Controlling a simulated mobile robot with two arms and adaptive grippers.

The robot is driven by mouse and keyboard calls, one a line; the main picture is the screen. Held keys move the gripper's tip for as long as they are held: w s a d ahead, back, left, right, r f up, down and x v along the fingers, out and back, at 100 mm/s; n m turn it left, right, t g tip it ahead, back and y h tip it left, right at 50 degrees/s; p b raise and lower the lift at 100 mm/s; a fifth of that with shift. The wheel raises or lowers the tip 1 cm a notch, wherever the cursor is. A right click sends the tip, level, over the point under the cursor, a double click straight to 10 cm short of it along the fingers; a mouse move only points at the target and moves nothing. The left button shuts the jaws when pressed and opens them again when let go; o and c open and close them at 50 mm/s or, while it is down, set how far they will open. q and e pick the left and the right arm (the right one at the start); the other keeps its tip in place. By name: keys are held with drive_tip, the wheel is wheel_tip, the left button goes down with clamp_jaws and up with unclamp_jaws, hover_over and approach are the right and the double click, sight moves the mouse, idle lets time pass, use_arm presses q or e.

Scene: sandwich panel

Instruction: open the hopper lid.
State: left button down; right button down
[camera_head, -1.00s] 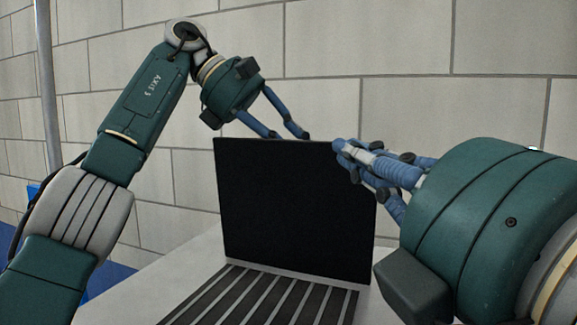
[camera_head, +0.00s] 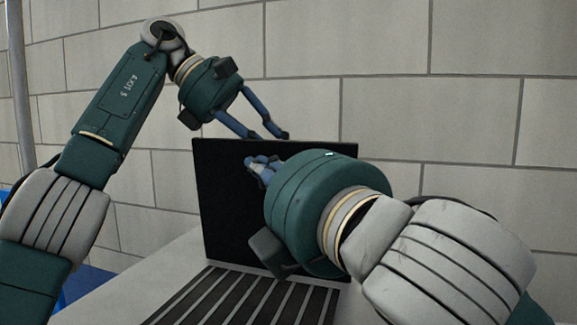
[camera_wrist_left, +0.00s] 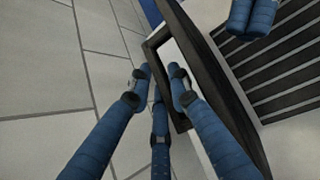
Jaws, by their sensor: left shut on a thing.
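The black hopper lid (camera_head: 226,200) stands upright, raised at the back of a slatted dark grille (camera_head: 250,298). My left gripper (camera_head: 266,136) is at the lid's top edge, shut on it. In the left wrist view my left gripper's fingers (camera_wrist_left: 160,78) reach the edge of the dark lid (camera_wrist_left: 215,65). My right gripper (camera_head: 258,168) is in front of the lid's face, its blue fingers bunched and partly hidden behind its own wrist. Whether it touches the lid is unclear. My right arm covers the lid's lower right.
A pale surface (camera_head: 130,285) surrounds the grille. A light block wall (camera_head: 390,110) stands behind the lid. A grey pole (camera_head: 17,80) rises at the far left. A blue strip (camera_head: 92,283) shows low at the left.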

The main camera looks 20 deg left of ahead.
use_arm(q)
drive_tip(key=shift+w+f, duration=0.15)
drive_tip(key=shift+w, duration=0.1)
use_arm(e)
drive_tip(key=shift+w, duration=0.55)
drive_tip(key=shift+w+r+m, duration=0.15)
drive_tip(key=shift+w+m, duration=0.15)
drive_tip(key=shift+w, duration=0.3)
use_arm(q)
drive_tip(key=c, duration=1.9)
unclamp_jaws()
